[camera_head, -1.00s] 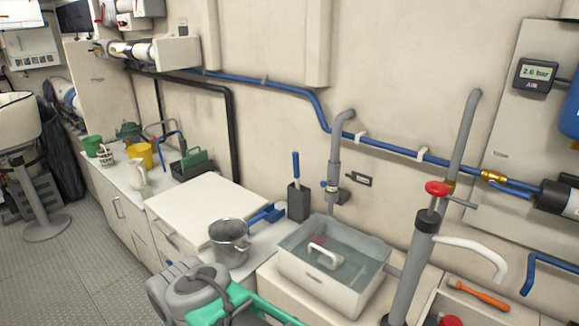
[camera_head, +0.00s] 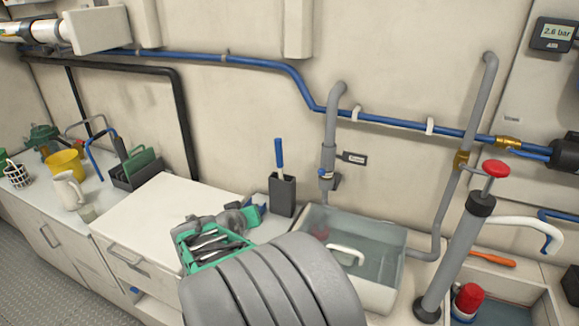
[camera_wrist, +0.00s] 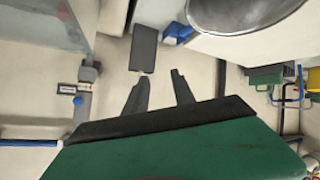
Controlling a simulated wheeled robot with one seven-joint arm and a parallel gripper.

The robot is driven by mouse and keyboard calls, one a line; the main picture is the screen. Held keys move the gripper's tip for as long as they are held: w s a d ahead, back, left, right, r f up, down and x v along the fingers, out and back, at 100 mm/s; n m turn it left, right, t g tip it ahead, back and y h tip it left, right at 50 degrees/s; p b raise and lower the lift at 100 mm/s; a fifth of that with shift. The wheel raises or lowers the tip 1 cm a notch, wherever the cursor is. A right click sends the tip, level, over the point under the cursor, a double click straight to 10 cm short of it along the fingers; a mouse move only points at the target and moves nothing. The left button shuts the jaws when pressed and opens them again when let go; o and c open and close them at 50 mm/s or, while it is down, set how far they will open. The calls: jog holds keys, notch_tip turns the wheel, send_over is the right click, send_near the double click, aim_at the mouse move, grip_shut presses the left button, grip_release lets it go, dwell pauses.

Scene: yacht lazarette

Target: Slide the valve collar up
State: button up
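A grey vertical pipe (camera_head: 335,110) comes down the wall. Its lower end has a thicker grey collar (camera_head: 328,158) with a small blue part and a dark label tag (camera_head: 353,158) beside it. I take this as the valve collar; it hangs above the back left of the sink basin (camera_head: 370,295). In the wrist view the collar (camera_wrist: 84,95) is left of my fingers, with its blue part and tag. My gripper (camera_wrist: 158,80) is open and empty, its two dark fingers apart and not touching the collar.
A dark holder (camera_head: 283,196) with a blue-handled tool stands left of the collar. A hand pump (camera_head: 465,235) with a red knob stands right of the basin. A blue pipe (camera_head: 400,122) runs along the wall.

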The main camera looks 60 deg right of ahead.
jog(key=s+d+m+g+h, duration=0.1)
jog(key=s+d+h, duration=0.4)
jog(key=d, duration=0.4)
jog(key=g+h, duration=0.1)
jog(key=h, duration=0.1)
send_near(321, 173)
jog(key=d, duration=0.6)
jog(key=w+d, duration=0.1)
jog(key=d, duration=0.1)
jog(key=d+p, duration=0.1)
jog(key=d, duration=0.1)
jog(key=shift+w+d+f, duration=0.1)
jog(key=shift+w+d, duration=0.1)
jog(key=shift+w, duration=0.2)
jog(key=shift+w+d, duration=0.1)
jog(key=shift+d, duration=0.25)
grip_shut()
